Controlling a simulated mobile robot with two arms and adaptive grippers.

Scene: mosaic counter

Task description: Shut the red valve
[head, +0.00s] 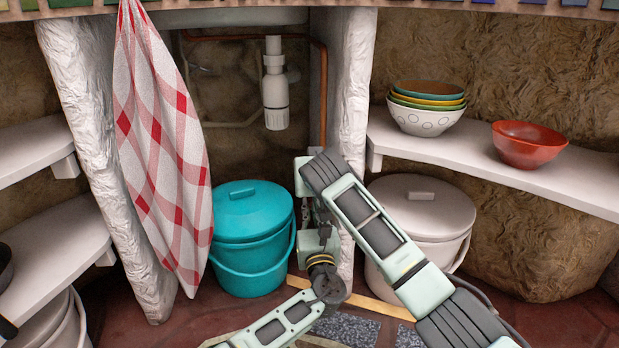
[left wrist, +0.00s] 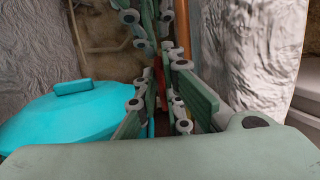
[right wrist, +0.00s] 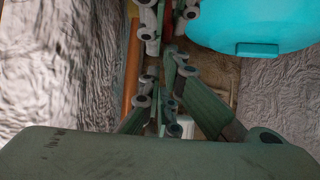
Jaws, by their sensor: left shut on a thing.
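The red valve (left wrist: 161,84) shows only as a thin red strip between the fingers in the left wrist view; in the head view my arms hide it. My left gripper (head: 307,214) is low in front of the copper pipe (head: 318,95), between the teal bucket and the white post. It is shut on the red valve. My right gripper (right wrist: 159,100) is near the same pipe, with the left gripper's fingers close in front of it. Its fingers are close together, but I cannot tell whether they are open or shut.
A teal lidded bucket (head: 252,222) stands just left of the grippers. A white post (head: 348,75) and a white lidded bucket (head: 418,208) are close on the right. A checked towel (head: 160,150) hangs at left. A shelf (head: 470,158) holds bowls (head: 427,108).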

